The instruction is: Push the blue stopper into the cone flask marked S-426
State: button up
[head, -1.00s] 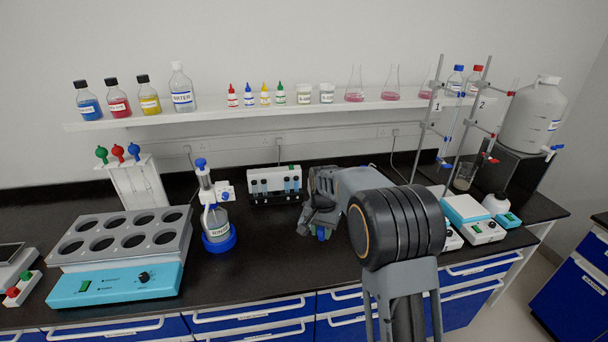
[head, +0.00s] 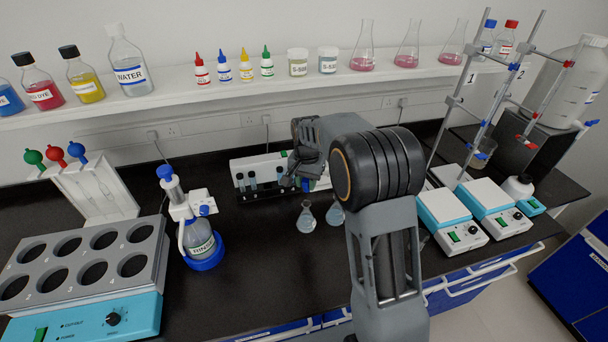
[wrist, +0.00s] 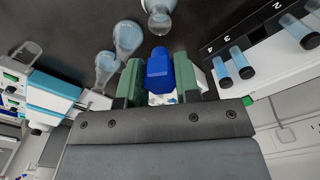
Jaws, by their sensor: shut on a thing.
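My gripper (head: 305,180) is in the middle of the head view, in front of the tube rack and above the bench. In the wrist view my gripper (wrist: 160,80) has its green fingertips closed on a blue stopper (wrist: 158,66), which sticks out past them. Two small cone flasks, a left one (head: 306,218) and a right one (head: 336,214), stand on the bench below my gripper in the head view. Three flasks show in the wrist view, one of them at the top (wrist: 158,20). They are apart from the stopper. No S-426 mark is readable.
The tube rack (head: 262,190) stands behind the flasks. A bottle with a dispenser (head: 202,243) is to the left, beside a heating block (head: 85,312). Two stirrer plates (head: 452,212) and clamp stands are to the right. The black bench in front of the flasks is clear.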

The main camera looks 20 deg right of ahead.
aim_at(306, 191)
jog(key=shift+f+b, duration=1.85)
jog(key=shift+f, duration=0.8)
jog(key=shift+s+a+f+b, duration=0.1)
jog(key=shift+f+b, duration=0.7)
jog(key=shift+f, duration=0.4)
jog(key=o, duration=1)
jog(key=shift+c, duration=0.2)
notch_tip(306, 191, up, 14)
jog(key=shift+f+b, duration=0.1)
jog(key=shift+b, duration=0.35)
